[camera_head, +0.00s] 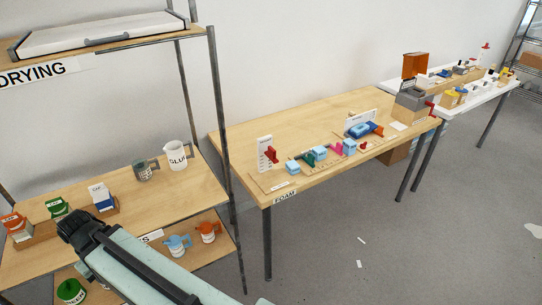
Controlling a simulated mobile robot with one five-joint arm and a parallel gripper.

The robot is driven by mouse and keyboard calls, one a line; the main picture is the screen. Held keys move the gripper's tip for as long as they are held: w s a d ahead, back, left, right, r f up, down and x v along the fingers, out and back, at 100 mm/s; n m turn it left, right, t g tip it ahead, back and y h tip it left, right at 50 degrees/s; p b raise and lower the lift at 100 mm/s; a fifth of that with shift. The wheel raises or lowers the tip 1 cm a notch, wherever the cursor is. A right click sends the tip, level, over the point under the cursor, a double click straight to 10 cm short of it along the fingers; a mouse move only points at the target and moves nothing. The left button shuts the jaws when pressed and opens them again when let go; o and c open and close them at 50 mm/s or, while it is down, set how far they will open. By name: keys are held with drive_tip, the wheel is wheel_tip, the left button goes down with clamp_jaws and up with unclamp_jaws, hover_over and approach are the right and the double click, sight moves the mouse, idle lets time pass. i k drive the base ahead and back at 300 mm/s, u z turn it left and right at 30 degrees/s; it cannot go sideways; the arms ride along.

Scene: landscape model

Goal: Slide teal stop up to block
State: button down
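A small dark teal piece (308,159), which looks like the stop, stands on the wooden table labelled FOAM. It is between two light blue blocks, one on its left (292,168) and one on its right (320,153). Any gap between them is too small to tell. My gripper (76,226) is at the lower left in front of the shelf, far from the teal piece. It appears dark and small, and its fingers cannot be made out clearly.
The shelf (215,120) on the left holds a glue jug (177,156), small boxes and pots. Floor (400,240) in front is mostly clear.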

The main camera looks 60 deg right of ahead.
sight(310, 160)
drive_tip(key=u, duration=0.7)
drive_tip(key=k, duration=2.05)
drive_tip(key=z, duration=0.7)
drive_tip(key=i, duration=1)
drive_tip(key=u, duration=0.1)
